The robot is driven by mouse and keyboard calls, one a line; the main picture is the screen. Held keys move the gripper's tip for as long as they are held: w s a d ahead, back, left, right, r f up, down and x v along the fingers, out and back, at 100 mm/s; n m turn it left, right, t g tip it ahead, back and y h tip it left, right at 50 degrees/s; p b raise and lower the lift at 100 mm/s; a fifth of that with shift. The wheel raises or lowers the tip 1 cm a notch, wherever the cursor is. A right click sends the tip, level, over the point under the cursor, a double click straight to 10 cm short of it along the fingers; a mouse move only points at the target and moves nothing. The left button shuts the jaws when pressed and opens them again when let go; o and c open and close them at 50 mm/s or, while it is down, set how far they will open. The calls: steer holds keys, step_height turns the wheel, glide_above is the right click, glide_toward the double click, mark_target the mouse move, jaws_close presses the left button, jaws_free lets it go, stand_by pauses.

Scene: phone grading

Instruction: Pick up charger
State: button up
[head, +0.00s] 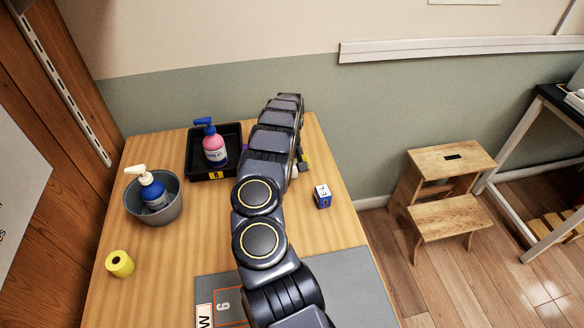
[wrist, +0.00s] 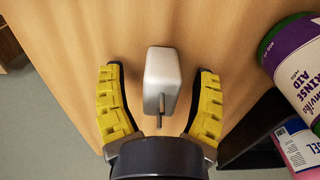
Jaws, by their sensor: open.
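The charger (wrist: 162,75) is a small, pale grey-white block with rounded edges and dark metal prongs pointing back toward my palm. It lies on the wooden table in the wrist view. My gripper (wrist: 157,78) is open, with one yellow-padded finger on each side of the charger. A gap shows between the charger and each finger, and neither finger touches it. In the head view my arm reaches over the table and covers most of the gripper; I cannot clearly make out the charger there.
A grey bucket (head: 167,212), yellow roll (head: 120,263) and blue-white cube (head: 322,196) stand on the table (head: 172,270).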

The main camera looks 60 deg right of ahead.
steer(key=shift+f, duration=0.25)
steer(key=shift+c, duration=0.2)
jaws_close()
